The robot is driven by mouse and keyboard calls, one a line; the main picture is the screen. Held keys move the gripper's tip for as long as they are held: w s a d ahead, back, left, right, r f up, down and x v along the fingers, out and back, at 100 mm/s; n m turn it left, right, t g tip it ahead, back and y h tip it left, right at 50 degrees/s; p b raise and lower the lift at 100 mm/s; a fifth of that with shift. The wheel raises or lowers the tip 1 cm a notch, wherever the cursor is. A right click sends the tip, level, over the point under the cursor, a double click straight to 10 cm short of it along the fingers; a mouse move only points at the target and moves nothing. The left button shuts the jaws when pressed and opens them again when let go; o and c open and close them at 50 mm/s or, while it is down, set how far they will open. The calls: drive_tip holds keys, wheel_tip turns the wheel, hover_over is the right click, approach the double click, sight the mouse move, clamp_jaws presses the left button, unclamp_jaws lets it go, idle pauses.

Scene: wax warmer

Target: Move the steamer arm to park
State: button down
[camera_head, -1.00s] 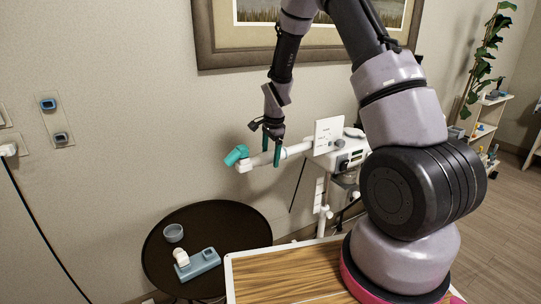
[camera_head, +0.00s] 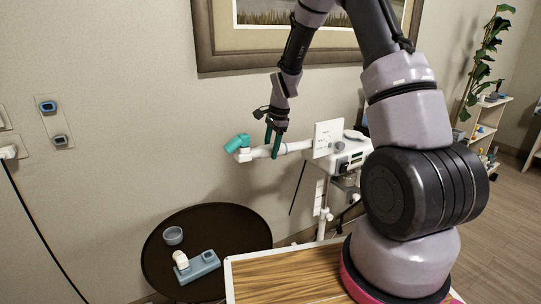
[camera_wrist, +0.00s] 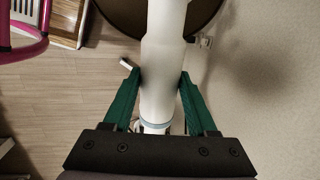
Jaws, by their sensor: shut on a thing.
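The steamer arm (camera_head: 295,147) is a white tube that runs left from the white steamer unit (camera_head: 347,155) and ends in a teal nozzle (camera_head: 238,143). My gripper (camera_head: 274,146) has green fingers, one on each side of the tube, and is shut on it. In the wrist view the steamer arm (camera_wrist: 163,65) runs lengthwise between my gripper's fingers (camera_wrist: 160,92). A white sign card (camera_head: 327,138) stands by the unit and hides part of it. No park mark is readable in these views.
A round dark table (camera_head: 160,275) below holds a small bowl (camera_head: 173,235) and a blue-grey device (camera_head: 199,267). A wooden-topped surface (camera_head: 285,278) is in front. The wall with a framed picture (camera_head: 235,60) is close behind the steamer arm.

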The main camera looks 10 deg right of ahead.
drive_tip(key=d+r+y, duration=0.1)
drive_tip(key=r, duration=0.2)
drive_tip(key=d+r+y, duration=0.1)
drive_tip(key=r, duration=0.2)
drive_tip(key=w+d+r+g+y, duration=0.1)
drive_tip(key=r, duration=0.2)
drive_tip(key=shift+r+y, duration=0.2)
drive_tip(key=shift+y, duration=0.2)
drive_tip(key=w+d+r+g+y, duration=0.1)
drive_tip(key=d+r+y, duration=0.2)
drive_tip(key=d+r, duration=0.2)
wheel_tip(320, 180, up, 3)
drive_tip(key=shift+w+d+r+m+y, duration=0.1)
drive_tip(key=shift+w+d+m+y, duration=0.25)
drive_tip(key=shift+w+m+y, duration=0.05)
drive_tip(key=shift+c, duration=1)
unclamp_jaws()
drive_tip(key=shift+d, duration=0.1)
